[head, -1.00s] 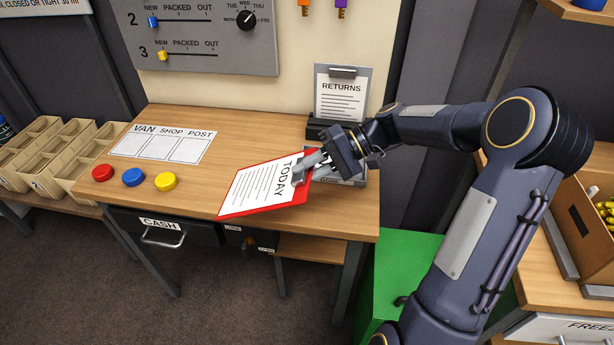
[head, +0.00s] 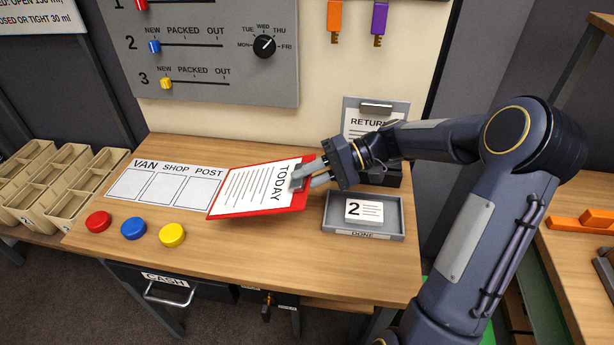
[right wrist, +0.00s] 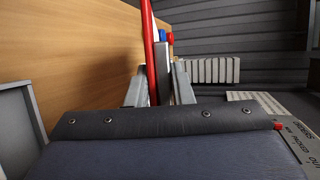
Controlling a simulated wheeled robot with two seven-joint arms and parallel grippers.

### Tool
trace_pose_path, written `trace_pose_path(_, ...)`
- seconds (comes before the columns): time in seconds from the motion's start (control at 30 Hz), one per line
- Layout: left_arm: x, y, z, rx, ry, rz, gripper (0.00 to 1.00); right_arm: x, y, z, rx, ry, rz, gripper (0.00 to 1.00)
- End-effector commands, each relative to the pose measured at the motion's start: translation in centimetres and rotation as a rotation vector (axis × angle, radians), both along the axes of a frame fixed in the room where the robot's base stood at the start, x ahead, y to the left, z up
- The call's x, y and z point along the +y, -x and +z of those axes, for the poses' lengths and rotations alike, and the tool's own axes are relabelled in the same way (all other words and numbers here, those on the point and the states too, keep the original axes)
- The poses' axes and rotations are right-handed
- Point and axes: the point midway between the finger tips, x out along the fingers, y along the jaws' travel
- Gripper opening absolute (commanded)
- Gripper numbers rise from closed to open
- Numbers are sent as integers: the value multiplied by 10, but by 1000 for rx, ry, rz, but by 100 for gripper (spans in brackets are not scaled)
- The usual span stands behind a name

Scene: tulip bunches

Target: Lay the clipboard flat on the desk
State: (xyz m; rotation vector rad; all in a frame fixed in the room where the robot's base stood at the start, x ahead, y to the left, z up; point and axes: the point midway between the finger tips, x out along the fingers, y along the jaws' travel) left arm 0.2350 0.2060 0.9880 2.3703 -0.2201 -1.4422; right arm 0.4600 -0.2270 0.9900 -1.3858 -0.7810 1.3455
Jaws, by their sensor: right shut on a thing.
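The red clipboard (head: 213,208) with a white sheet marked TODAY is over the middle of the desk (head: 230,262), near the VAN SHOP POST sheet. It looks slightly tilted, and I cannot tell whether its lower edge touches the wood. My right gripper (head: 299,179) is shut on its clip end, at the right side. In the right wrist view the red clipboard (right wrist: 149,45) stands edge-on between the fingers of my right gripper (right wrist: 158,92). My left gripper is not in view.
A grey DONE tray (head: 333,222) holding a card marked 2 sits right of the clipboard. Red (head: 98,222), blue (head: 133,228) and yellow (head: 172,235) buttons line the front left. A RETURNS clipboard (head: 362,123) stands behind my gripper. The VAN SHOP POST sheet (head: 166,183) lies at left.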

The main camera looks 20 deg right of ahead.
Motion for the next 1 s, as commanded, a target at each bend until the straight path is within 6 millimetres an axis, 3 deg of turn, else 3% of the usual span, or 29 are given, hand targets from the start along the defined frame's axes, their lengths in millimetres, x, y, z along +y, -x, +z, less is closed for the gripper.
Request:
trace_pose_path(0.27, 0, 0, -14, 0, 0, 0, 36, 0, 0, -15, -2, -2, 0, 0)
trace_pose_path(0.8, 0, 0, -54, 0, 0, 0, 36, 0, 0, -66, -2, -2, 0, 0)
trace_pose_path(1.0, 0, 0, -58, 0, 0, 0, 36, 0, 0, -72, -2, -2, 0, 0)
